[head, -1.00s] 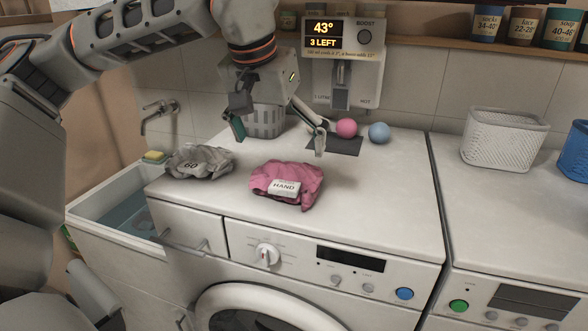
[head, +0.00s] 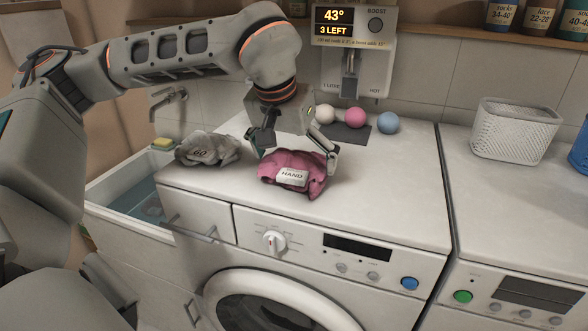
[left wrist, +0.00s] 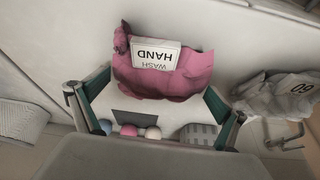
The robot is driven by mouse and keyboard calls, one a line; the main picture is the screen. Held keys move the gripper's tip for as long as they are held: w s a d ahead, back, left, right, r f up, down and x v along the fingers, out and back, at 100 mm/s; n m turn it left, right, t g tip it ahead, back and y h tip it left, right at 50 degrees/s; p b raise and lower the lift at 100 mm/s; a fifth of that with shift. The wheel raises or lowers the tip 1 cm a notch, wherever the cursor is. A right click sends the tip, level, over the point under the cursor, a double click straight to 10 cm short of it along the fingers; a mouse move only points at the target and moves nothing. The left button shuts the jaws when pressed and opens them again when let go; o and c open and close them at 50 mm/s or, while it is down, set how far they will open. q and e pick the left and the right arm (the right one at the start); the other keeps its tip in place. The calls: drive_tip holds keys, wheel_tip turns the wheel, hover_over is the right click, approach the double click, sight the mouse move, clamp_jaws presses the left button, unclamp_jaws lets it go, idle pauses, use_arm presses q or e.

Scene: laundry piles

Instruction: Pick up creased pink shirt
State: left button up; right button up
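The creased pink shirt (head: 292,184) lies crumpled on the white machine top, with a white tag reading HAND on its front. It also shows in the left wrist view (left wrist: 172,80), between and beyond the fingertips. My left gripper (head: 295,160) is open, its fingers spread to either side of the shirt's back part. The fingers look low, close to the shirt; whether they touch it I cannot tell. In the left wrist view the two teal-lined fingers (left wrist: 155,98) stand wide apart with nothing gripped. My right gripper is not in view.
A grey garment marked 60 (head: 208,150) lies left of the shirt. White, pink (head: 353,118) and blue (head: 388,123) balls sit behind, by a dark mat (head: 348,133). A water-filled sink (head: 125,205) is at left; a white basket (head: 515,130) stands at right. The machine top right of the shirt is clear.

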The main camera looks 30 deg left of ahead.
use_arm(q)
drive_tip(key=c, duration=0.9)
drive_tip(key=shift+o, duration=0.2)
drive_tip(key=shift+r, duration=0.15)
